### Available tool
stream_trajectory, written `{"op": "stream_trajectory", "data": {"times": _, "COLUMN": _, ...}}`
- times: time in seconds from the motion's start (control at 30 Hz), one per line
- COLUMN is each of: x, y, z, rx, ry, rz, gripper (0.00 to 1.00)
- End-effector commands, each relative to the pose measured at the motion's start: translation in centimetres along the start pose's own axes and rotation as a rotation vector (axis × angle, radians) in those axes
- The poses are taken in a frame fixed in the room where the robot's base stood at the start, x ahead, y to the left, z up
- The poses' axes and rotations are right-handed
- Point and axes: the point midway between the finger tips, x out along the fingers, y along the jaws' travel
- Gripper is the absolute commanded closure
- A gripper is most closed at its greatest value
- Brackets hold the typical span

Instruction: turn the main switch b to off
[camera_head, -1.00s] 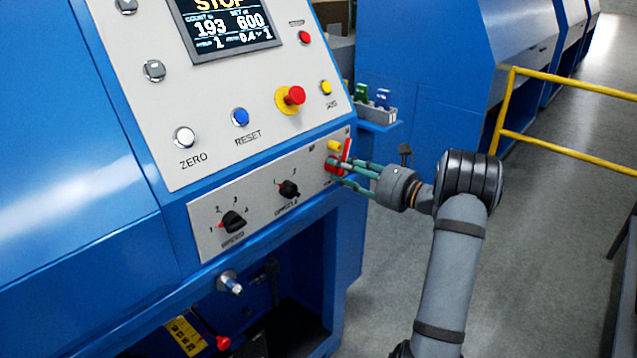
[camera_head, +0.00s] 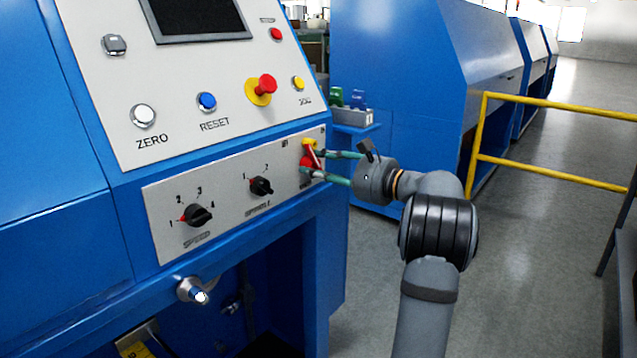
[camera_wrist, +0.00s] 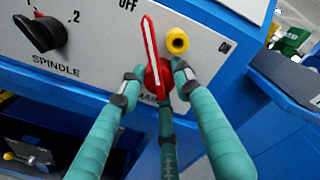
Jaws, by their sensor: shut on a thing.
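The main switch is a red rotary knob with a long red handle (camera_wrist: 149,50). It sits at the right end of the lower panel and also shows in the head view (camera_head: 307,160). In the wrist view the handle points up and slightly left, towards the OFF label; the ON label is off to the right. My gripper (camera_wrist: 157,82) is shut on the knob, fingers on both sides of its base and one below. In the head view my gripper (camera_head: 311,162) reaches the switch from the right; the fingers partly cover it.
A yellow round piece (camera_wrist: 177,40) sits beside the handle, close to a finger. The black spindle knob (camera_head: 261,186) and speed knob (camera_head: 197,215) are to the left. The display (camera_head: 196,18) above is dark. A yellow railing (camera_head: 540,104) stands at the right.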

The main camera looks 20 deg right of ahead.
Motion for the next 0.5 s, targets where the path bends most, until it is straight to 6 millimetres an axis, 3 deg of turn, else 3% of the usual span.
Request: {"op": "stream_trajectory", "data": {"times": 0.5, "x": -0.06, "y": 0.16, "z": -0.18, "rx": -0.130, "ry": 0.011, "rz": 0.003, "gripper": 1.00}}
